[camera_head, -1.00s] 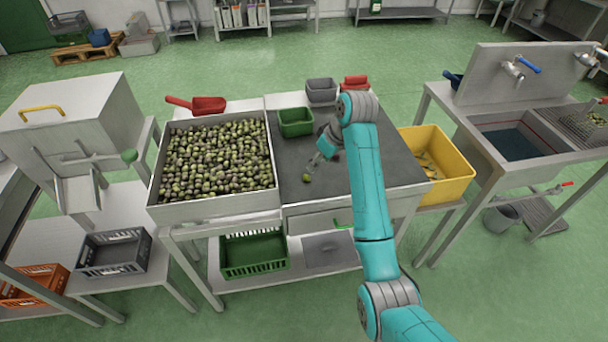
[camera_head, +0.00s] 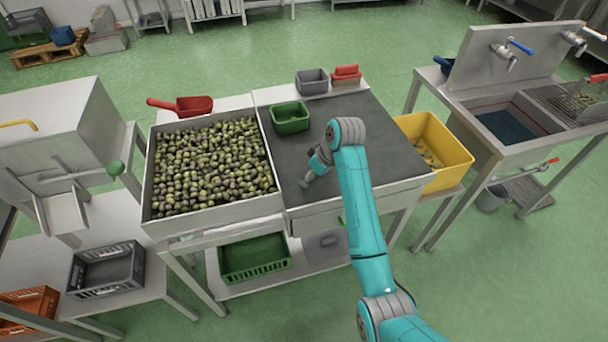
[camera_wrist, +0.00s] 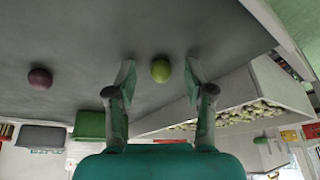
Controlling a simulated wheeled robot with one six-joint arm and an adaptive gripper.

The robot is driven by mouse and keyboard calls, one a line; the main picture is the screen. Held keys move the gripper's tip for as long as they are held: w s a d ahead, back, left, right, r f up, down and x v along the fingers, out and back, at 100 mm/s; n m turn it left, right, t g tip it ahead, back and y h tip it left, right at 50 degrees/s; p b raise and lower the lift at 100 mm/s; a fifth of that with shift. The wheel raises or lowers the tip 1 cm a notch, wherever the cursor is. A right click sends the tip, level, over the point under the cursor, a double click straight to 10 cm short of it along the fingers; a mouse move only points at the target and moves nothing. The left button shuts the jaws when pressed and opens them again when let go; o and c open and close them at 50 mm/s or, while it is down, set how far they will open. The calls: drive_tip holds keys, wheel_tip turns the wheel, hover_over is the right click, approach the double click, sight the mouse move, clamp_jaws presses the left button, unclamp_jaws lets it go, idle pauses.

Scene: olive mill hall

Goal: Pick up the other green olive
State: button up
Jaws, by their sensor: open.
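A green olive (camera_wrist: 160,70) lies on the dark grey work surface (camera_wrist: 90,25) in the wrist view. My gripper (camera_wrist: 159,76) is open, with one fingertip on each side of the olive and a gap on both sides. A dark purple olive (camera_wrist: 40,79) lies on the same surface, outside the fingers to the left. In the head view my gripper (camera_head: 306,182) is low over the left part of the work surface (camera_head: 385,150). It hides the green olive there, and the purple olive does not show in that view.
A steel tray of mixed olives (camera_head: 279,200) borders the surface on the left. A yellow crate (camera_head: 450,175) is at the right. The surface's right half is clear.

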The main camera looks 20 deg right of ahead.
drive_tip(key=shift+a, duration=0.1)
drive_tip(key=c, duration=0.8)
